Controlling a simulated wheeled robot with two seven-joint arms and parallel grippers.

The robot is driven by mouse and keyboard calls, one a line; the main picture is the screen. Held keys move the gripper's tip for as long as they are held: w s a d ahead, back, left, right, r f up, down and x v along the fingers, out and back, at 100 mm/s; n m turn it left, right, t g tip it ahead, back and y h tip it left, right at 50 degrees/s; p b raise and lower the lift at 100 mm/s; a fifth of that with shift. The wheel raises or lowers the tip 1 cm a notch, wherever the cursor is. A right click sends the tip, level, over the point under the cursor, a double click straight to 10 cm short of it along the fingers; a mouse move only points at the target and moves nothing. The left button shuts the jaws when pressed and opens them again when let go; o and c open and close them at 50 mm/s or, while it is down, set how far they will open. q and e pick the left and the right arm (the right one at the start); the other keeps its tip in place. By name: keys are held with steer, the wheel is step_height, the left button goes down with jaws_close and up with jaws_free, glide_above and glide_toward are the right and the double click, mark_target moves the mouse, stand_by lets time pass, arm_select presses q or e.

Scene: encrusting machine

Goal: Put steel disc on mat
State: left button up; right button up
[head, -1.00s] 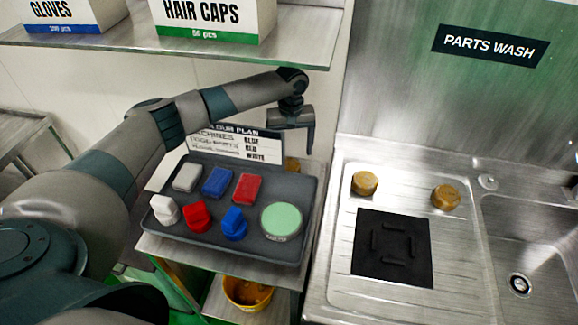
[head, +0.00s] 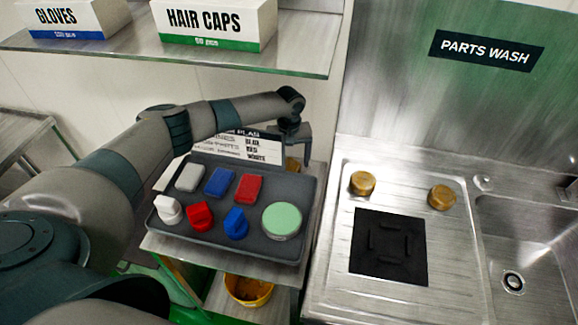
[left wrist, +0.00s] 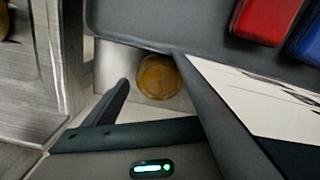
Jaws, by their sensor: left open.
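No plainly steel-grey disc shows. A round brass-coloured piece (head: 292,164) stands behind the tray, mostly hidden in the head view. In the left wrist view the brass-coloured piece (left wrist: 157,76) shows beyond and between the spread fingers. My left gripper (head: 297,150) is open and empty, pointing down above it; it also shows in the left wrist view (left wrist: 150,95). A round piece with a pale green top (head: 282,220) lies in the tray's right end. The black mat (head: 388,262), with raised bars, lies bare on the drainboard. My right gripper is not in view.
The dark grey tray (head: 262,250) holds white, blue and red pieces. A printed plan card (head: 262,150) stands behind it. Two brass-coloured pucks (head: 362,183) (head: 441,197) stand on the drainboard behind the mat. A shelf (head: 300,60) with boxes hangs above; the sink (head: 535,240) is at right.

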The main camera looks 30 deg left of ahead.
mark_target(289, 165)
arm_select(q)
steer(key=shift+f, duration=0.1)
stand_by(0.4)
steer(key=c, duration=1.6)
steer(key=shift+o, duration=0.2)
step_height(289, 165, up, 11)
steer(key=b, duration=0.4)
steer(key=w+d+b, duration=0.2)
steer(key=d, duration=0.6)
steer(key=w+d+r+b, duration=0.1)
steer(key=w+d+b, duration=0.1)
steer(key=d, duration=0.7)
steer(key=shift+w+d+b, duration=0.25)
steer(key=shift+w+b, duration=0.05)
steer(key=shift+b, duration=0.55)
